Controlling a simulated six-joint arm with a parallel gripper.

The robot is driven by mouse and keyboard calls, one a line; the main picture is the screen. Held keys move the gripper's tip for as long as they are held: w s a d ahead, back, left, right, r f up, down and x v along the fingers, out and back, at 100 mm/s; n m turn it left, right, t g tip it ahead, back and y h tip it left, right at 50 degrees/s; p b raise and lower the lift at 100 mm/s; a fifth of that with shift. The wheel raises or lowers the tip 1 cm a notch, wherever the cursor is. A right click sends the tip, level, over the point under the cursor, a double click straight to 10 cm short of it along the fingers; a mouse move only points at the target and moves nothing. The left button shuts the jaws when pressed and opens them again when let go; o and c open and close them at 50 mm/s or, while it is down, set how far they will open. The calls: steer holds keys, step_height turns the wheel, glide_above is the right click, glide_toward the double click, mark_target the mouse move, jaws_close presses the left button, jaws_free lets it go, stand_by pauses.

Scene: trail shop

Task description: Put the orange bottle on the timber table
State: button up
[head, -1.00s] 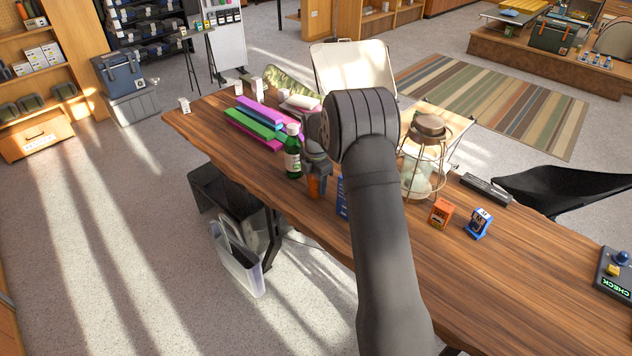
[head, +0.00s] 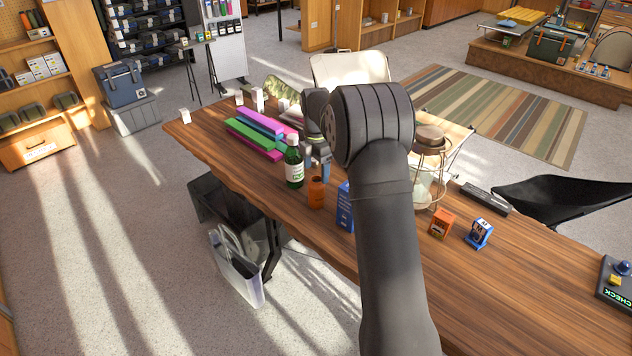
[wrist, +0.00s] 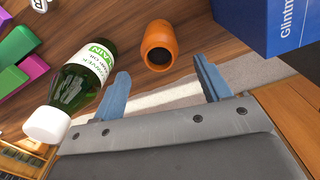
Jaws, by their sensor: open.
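The orange bottle (head: 316,193) stands upright on the timber table (head: 520,285), near its front edge. It has an open, dark mouth, which faces the camera in the wrist view (wrist: 159,40). My gripper (head: 322,160) is above and behind the bottle in the head view, partly hidden by my arm. In the wrist view my gripper (wrist: 161,67) has its two blue fingers spread apart with nothing held between them. The orange bottle shows beyond the fingertips, apart from them.
A green bottle with a white cap (head: 294,163) stands close left of the orange bottle. A blue box (head: 345,207) stands close right. Pink and green blocks (head: 250,138) lie farther left. A lantern (head: 428,170) and small boxes (head: 441,223) stand to the right.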

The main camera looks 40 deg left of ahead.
mark_target(316, 179)
steer(key=shift+r, duration=1.2)
steer(key=shift+f, duration=4.4)
